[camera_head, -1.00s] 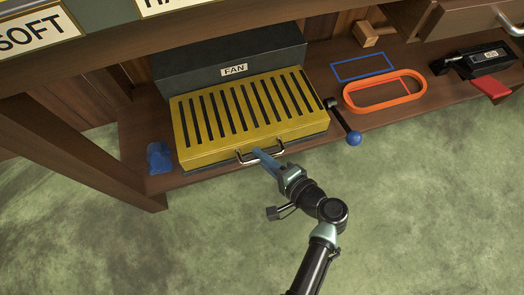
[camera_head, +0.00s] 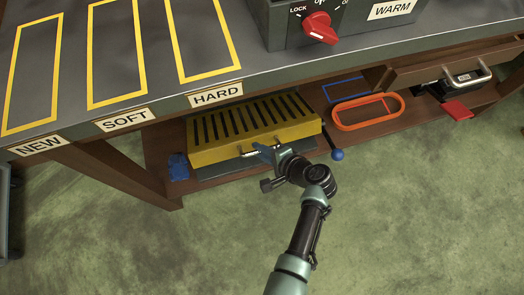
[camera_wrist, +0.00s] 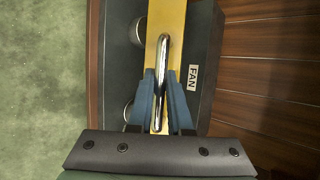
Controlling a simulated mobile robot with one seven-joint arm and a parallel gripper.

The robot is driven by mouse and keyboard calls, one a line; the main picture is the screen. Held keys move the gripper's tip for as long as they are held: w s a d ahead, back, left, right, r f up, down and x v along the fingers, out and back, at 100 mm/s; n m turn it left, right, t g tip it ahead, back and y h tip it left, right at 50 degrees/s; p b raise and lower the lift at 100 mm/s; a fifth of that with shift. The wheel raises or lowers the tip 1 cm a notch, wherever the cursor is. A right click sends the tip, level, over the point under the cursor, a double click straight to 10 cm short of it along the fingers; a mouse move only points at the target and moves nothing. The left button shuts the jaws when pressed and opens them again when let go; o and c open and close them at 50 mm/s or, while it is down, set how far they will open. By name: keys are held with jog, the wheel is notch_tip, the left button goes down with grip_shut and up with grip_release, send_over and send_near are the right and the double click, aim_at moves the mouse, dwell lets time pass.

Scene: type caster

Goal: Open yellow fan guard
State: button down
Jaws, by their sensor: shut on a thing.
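The yellow slotted fan guard (camera_head: 215,154) sits on the lower shelf, under the worktop. Its front edge appears raised, with the dark base (camera_head: 215,172) showing below it. My gripper (camera_head: 263,150) is shut on the guard's silver handle (camera_head: 248,153) at the front. In the wrist view, the blue fingers of my gripper (camera_wrist: 160,77) lie on both sides of the handle (camera_wrist: 162,60). The yellow guard (camera_wrist: 178,20) shows there as a narrow strip, with round metal parts (camera_wrist: 138,30) on its left and the FAN label (camera_wrist: 193,77) on its right.
The worktop edge (camera_head: 160,122) overhangs the shelf and hides the fan's rear box in the head view. A blue ball-ended lever (camera_head: 337,154) is right of the guard, with an orange oval ring (camera_head: 340,122) beyond. A blue object (camera_head: 178,167) lies left. The green floor in front is clear.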

jog(key=w+r+p, duration=0.1)
jog(key=r, duration=0.1)
jog(key=w+a+r+g+p, duration=0.1)
jog(key=r+p, duration=0.1)
jog(key=w+r+g+h+p, duration=0.1)
jog(key=w+r+p, duration=0.1)
jog(key=shift+a+r+m, duration=0.15)
jog(key=shift+r+m, duration=0.05)
jog(key=shift+m, duration=0.1)
jog(key=shift+w+a+r+p, duration=0.2)
jog(key=shift+w+r+p, duration=0.3)
jog(key=shift+w+p, duration=0.05)
jog(key=shift+w+a+r+p, duration=0.2)
jog(key=shift+w+r+p, duration=0.25)
jog(key=shift+w+p, duration=0.1)
jog(key=c, duration=0.8)
grip_release()
jog(key=shift+g, duration=0.3)
jog(key=shift+c, duration=0.2)
jog(key=shift+f, duration=0.1)
jog(key=p+v, duration=0.5)
jog(key=v, duration=0.8)
jog(key=shift+p, duration=0.4)
